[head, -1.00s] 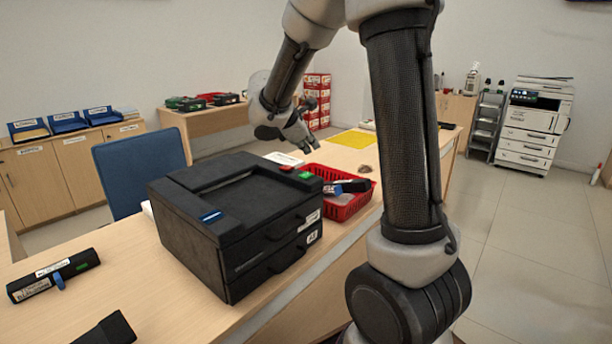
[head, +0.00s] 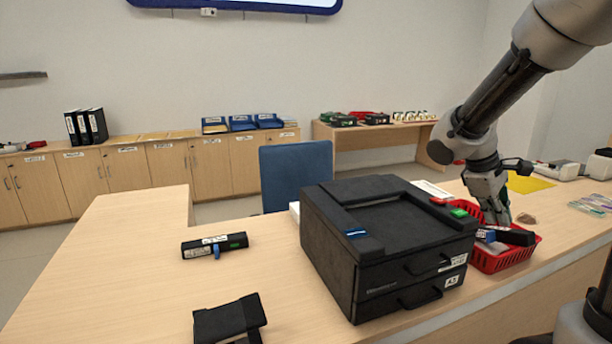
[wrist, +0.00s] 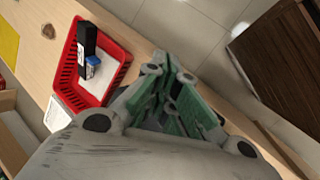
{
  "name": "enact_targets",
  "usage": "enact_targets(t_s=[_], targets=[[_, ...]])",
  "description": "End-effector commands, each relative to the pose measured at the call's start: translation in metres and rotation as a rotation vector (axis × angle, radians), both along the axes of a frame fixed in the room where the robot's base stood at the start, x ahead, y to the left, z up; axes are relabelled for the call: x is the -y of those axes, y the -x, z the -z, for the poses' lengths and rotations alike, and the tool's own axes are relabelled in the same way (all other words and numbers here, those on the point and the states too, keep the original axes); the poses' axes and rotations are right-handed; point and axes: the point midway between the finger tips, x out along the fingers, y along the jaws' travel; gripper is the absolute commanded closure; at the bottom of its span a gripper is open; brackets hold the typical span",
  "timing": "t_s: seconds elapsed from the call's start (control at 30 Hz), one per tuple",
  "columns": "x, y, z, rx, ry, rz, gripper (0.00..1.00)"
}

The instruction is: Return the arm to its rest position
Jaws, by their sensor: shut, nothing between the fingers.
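My gripper (head: 497,216) is shut and empty in the head view, hanging fingers down just above or behind the red basket (head: 531,247). In the wrist view my gripper (wrist: 172,75) shows its green-padded fingers together with nothing between them. The red basket (wrist: 66,76) lies to their left there. It holds a black cartridge (head: 512,236) with a blue part. My arm reaches in from the upper right of the head view.
A black printer (head: 400,262) stands left of the basket. Another black cartridge (head: 215,246) and a dark stand (head: 228,322) lie on the counter (head: 120,270). A blue chair (head: 297,176) is behind. A yellow sheet (head: 528,183) lies to the right.

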Motion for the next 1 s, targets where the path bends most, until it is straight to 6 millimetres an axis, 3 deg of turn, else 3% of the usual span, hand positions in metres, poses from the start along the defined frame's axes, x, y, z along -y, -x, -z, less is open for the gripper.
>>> enact_targets(t_s=[0.03, 0.2, 0.3, 0.4, 0.63, 1.0], targets=[[-0.005, 0.023, -0.005, 0.036, -0.06, 0.084, 1.0], [-0.035, 0.097, -0.017, 0.157, -0.291, 0.352, 1.0], [-0.057, 0.132, -0.025, 0.238, -0.436, 0.466, 1.0], [-0.073, 0.155, -0.034, 0.318, -0.547, 0.521, 1.0], [-0.075, 0.172, -0.059, 0.457, -0.612, 0.513, 1.0], [-0.074, 0.173, -0.062, 0.472, -0.614, 0.511, 1.0]])
